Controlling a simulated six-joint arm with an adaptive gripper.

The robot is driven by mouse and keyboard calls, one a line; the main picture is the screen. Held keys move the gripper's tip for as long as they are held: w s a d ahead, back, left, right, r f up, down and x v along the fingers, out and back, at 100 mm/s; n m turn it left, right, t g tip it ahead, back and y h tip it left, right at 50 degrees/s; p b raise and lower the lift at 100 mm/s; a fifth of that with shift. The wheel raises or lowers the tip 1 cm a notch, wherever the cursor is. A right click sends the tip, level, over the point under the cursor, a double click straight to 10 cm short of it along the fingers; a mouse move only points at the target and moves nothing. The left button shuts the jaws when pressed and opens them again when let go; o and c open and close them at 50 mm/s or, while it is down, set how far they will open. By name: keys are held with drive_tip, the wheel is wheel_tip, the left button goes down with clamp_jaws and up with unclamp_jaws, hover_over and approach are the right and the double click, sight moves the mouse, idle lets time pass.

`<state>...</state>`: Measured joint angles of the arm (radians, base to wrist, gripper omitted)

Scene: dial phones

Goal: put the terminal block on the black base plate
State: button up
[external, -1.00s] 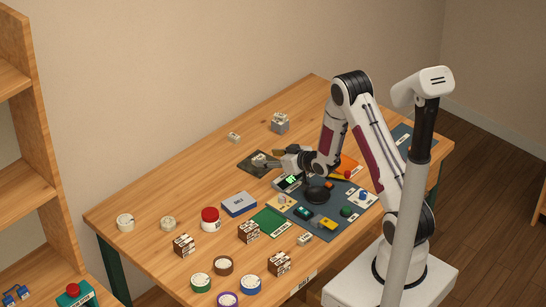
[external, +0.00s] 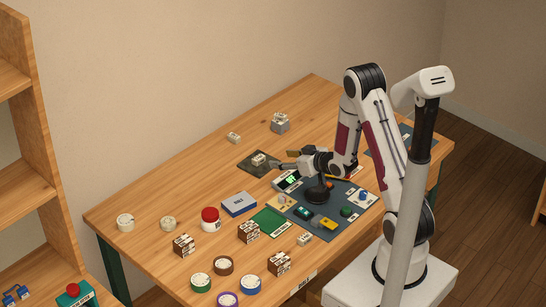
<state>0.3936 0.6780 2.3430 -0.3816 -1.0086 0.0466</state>
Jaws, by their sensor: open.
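The black base plate (external: 246,167) lies flat on the table, left of the arm. A small pale block (external: 259,159), which looks like the terminal block, rests on the plate near its middle. My gripper (external: 282,160) is open, just right of the plate, with its fingers pointing left toward the block. It looks empty and apart from the block. Fine details of the block are too small to make out.
A grey block with a pale top (external: 280,123) and a small pale piece (external: 233,137) stand behind the plate. A blue-grey box (external: 239,204), a green sheet (external: 270,222) and a dark mat with parts (external: 335,233) lie in front.

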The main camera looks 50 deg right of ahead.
idle(0.4)
drive_tip(key=shift+a+r, duration=0.15)
drive_tip(key=shift+r, duration=0.6)
drive_tip(key=s+a+r+g+h, duration=0.1)
drive_tip(key=s+a+r+g, duration=0.15)
drive_tip(key=s+r, duration=0.35)
drive_tip(key=s+a+r+g, duration=0.1)
drive_tip(key=s+a+r, duration=0.25)
drive_tip(key=r, duration=0.45)
drive_tip(key=s+a+r+g, duration=0.2)
drive_tip(key=s+a+r, duration=0.1)
drive_tip(key=s, duration=0.9)
drive_tip(key=s+a+r+g+y, duration=0.1)
drive_tip(key=s+a+r, duration=0.2)
drive_tip(key=s, duration=1)
drive_tip(key=shift+a+r+g, duration=0.2)
drive_tip(key=shift+a+g, duration=0.15)
drive_tip(key=shift+a, duration=0.75)
idle(1.8)
